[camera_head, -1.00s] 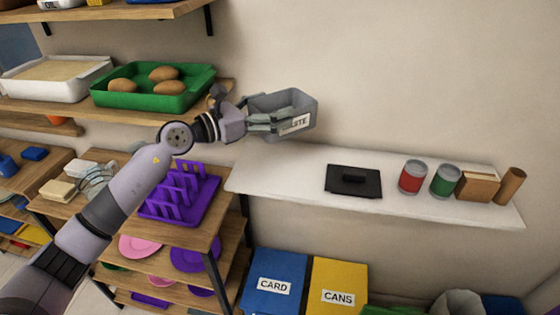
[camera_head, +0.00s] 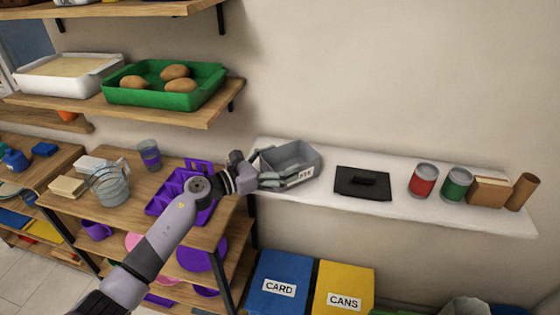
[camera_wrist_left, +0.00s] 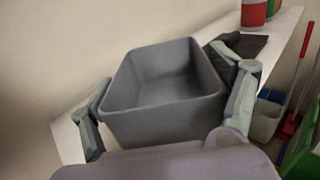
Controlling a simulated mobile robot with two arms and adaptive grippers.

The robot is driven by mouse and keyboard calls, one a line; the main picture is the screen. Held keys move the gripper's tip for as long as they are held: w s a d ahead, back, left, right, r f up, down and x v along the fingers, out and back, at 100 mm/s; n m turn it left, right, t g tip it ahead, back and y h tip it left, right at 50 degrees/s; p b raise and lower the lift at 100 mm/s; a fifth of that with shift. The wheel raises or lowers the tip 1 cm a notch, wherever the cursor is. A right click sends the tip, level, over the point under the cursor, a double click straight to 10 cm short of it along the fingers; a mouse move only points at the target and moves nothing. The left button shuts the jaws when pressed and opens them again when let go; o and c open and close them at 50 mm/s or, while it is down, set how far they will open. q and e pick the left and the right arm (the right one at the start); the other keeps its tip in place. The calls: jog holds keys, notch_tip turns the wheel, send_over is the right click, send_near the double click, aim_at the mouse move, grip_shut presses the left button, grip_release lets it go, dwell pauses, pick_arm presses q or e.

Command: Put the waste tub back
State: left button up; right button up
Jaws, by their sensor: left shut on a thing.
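The grey waste tub (camera_head: 300,155) is at the left end of the white wall shelf (camera_head: 400,207), open side up, with its label partly covered by my fingers. My left gripper (camera_head: 272,172) is shut on the tub from the left. In the left wrist view the empty tub (camera_wrist_left: 165,85) sits between the two fingers of the gripper (camera_wrist_left: 165,115). Whether its base touches the shelf is hard to tell. A black lid (camera_head: 362,184) with a handle lies on the shelf to the right of the tub. My right gripper is out of view.
A red can (camera_head: 423,180), a green can (camera_head: 456,185), a cardboard box (camera_head: 489,191) and a brown tube (camera_head: 522,192) stand farther right on the shelf. Blue CARD (camera_head: 279,285) and yellow CANS (camera_head: 344,289) bins stand below. A purple rack (camera_head: 172,190) is near my arm.

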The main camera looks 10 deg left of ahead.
pick_arm(q)
jog(key=shift+r, duration=0.1)
jog(key=shift+s+a, duration=0.1)
jog(key=o, duration=1.4)
jog(key=b+v, duration=0.4)
jog(key=v, duration=0.8)
